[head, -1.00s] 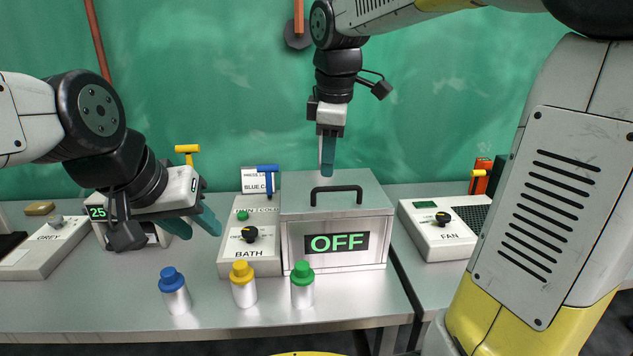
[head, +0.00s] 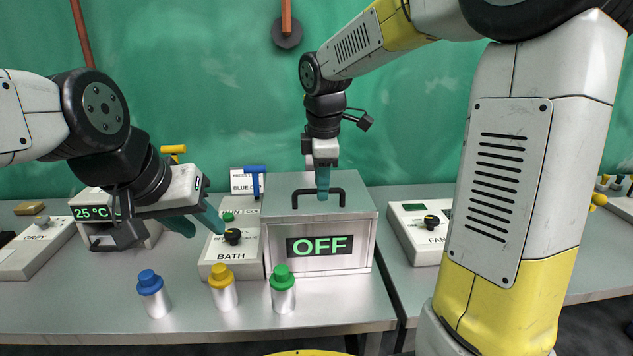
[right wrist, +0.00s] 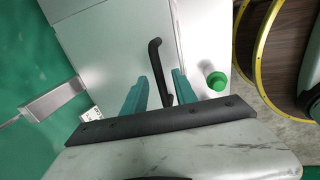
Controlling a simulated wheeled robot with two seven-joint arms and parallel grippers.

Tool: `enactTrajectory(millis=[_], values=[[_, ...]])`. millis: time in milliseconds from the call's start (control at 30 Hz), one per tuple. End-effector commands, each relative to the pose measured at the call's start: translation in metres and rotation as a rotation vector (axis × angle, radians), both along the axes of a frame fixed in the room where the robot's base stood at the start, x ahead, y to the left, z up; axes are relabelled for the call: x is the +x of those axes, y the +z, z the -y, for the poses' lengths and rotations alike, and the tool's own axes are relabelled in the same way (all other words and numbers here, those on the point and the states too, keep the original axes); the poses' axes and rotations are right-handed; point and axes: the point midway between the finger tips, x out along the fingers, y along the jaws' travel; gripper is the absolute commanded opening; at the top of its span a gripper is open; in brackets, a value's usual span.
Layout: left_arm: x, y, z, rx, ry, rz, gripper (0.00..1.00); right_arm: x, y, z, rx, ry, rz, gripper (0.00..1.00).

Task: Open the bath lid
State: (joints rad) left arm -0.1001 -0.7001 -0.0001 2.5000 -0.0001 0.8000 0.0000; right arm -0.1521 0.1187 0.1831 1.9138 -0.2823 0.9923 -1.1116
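The bath is a grey metal box with a lit OFF display (head: 319,246) on its front. Its flat lid (head: 352,199) is closed and carries a black bar handle (head: 343,198), which also shows in the right wrist view (right wrist: 156,62). My right gripper (head: 322,194) points down at the handle. In the right wrist view its teal fingers (right wrist: 160,92) are apart, with the handle between them; I cannot tell whether they touch it. My left gripper (head: 196,224) is open and empty, left of the bath panel (head: 218,270).
Blue-capped (head: 153,294), yellow-capped (head: 223,288) and green-capped (head: 283,289) bottles stand in front of the bath. A blue lever (head: 256,182) rises behind the panel. The fan unit (head: 408,232) stands to the right, beyond a gap between tables.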

Motion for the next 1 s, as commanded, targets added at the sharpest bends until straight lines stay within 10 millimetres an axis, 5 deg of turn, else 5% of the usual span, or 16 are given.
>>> enactTrajectory(millis=[100,267,1000], values=[[0.0000,0.0000,0.0000,0.000,0.000,0.000,0.36,0.0000,0.0002,0.0001,0.000,-0.001,0.000,0.32],[0.0000,0.0000,0.0000,0.000,0.000,0.000,0.36,-0.0001,0.0003,0.0000,0.000,-0.001,0.000,0.01],[0.0001,-0.0001,0.0000,0.000,0.000,0.000,0.36,-0.0001,0.0008,-0.0002,0.001,-0.001,0.001,0.00]])
